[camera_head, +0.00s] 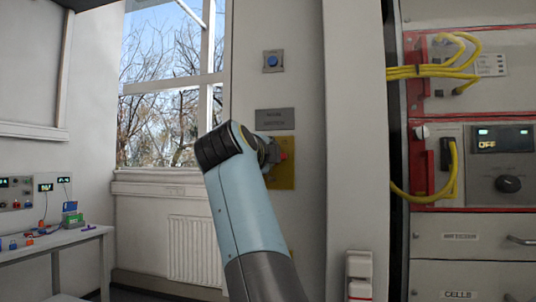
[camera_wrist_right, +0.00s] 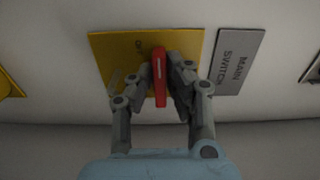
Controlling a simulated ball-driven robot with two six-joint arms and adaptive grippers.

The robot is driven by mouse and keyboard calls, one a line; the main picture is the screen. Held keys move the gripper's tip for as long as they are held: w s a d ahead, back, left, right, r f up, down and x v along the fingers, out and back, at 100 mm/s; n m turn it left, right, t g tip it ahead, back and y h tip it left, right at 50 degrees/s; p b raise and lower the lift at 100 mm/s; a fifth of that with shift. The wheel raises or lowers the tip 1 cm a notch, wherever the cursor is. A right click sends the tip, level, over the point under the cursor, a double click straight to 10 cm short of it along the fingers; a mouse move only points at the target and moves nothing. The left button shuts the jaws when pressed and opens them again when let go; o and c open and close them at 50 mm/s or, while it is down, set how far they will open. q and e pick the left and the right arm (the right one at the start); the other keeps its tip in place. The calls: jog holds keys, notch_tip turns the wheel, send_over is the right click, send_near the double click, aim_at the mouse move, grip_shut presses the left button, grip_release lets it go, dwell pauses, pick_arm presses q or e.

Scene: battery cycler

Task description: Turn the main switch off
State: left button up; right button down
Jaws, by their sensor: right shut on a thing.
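The main switch has a red handle (camera_wrist_right: 159,77) on a yellow plate (camera_wrist_right: 105,50). In the wrist view the handle stands upright in the picture between the two fingers of my right gripper (camera_wrist_right: 160,85), which is shut on it. The word OFF shows on the plate left of the handle's upper end. In the head view my right arm and gripper (camera_head: 270,152) cover most of the switch. A bit of the red handle (camera_head: 284,155) and the plate (camera_head: 285,180) show beside them. My left gripper is not in view.
A grey MAIN SWITCH label (camera_wrist_right: 238,61) sits beside the plate. A blue button (camera_head: 272,61) is higher on the same wall panel. At the right is a rack (camera_head: 470,225) with yellow cables and a display reading OFF. A table (camera_head: 60,238) stands at the left.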

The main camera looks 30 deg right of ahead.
jog(key=shift+f, duration=0.15)
jog(key=c, duration=1.3)
grip_release()
jog(key=shift+a, duration=0.1)
jog(key=shift+c, duration=0.2)
